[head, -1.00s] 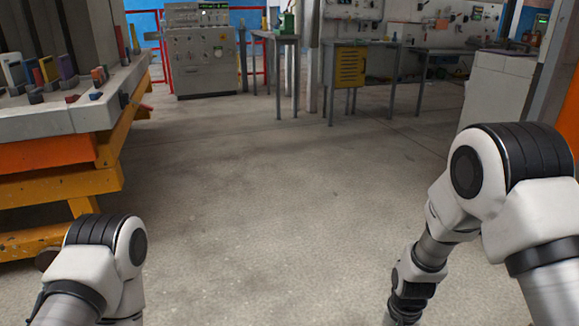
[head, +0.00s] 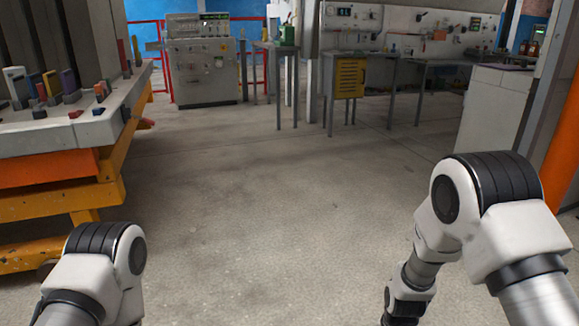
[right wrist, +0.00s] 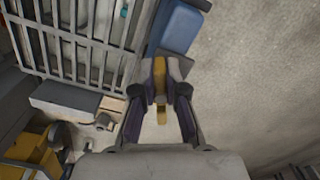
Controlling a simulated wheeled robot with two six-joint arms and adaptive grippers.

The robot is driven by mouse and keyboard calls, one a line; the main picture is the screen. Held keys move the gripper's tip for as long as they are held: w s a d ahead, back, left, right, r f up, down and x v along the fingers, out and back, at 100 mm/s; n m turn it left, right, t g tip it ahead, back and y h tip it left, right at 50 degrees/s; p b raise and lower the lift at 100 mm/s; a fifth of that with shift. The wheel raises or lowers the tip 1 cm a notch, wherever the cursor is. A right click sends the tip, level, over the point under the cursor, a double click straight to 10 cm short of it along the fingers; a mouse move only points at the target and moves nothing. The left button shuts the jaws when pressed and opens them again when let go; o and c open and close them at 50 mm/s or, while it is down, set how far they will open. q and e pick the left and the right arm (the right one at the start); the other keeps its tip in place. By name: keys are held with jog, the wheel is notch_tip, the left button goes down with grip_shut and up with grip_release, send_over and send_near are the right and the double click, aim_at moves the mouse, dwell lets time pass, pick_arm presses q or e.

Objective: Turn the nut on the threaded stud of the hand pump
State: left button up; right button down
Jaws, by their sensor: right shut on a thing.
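In the right wrist view my right gripper (right wrist: 162,72) is shut on a narrow yellow thing (right wrist: 160,88), which lies between its fingertips. I cannot tell from this view whether that thing is the nut. I cannot make out the threaded stud or the hand pump in either view. In the head view only links of my two arms show, at the lower left and lower right. Both grippers are outside the head view, and my left gripper shows nowhere.
The head view shows a bench with an orange-yellow frame (head: 75,195) at left, a control console (head: 203,75) and a yellow cabinet (head: 350,78) behind. The middle floor is clear. The right wrist view shows a metal grating (right wrist: 85,40) and a blue box (right wrist: 180,27).

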jog(key=shift+w+a+r+m+p, duration=0.1)
jog(key=shift+w+r+m+p, duration=0.35)
jog(key=shift+m+p, duration=0.05)
jog(key=shift+w+a+m+p, duration=0.1)
jog(key=shift+m+p, duration=0.25)
jog(key=shift+m, duration=0.25)
jog(key=shift+w+f+m, duration=0.1)
jog(key=shift+f+m, duration=0.1)
jog(key=shift+m, duration=0.3)
jog(key=shift+f, duration=0.1)
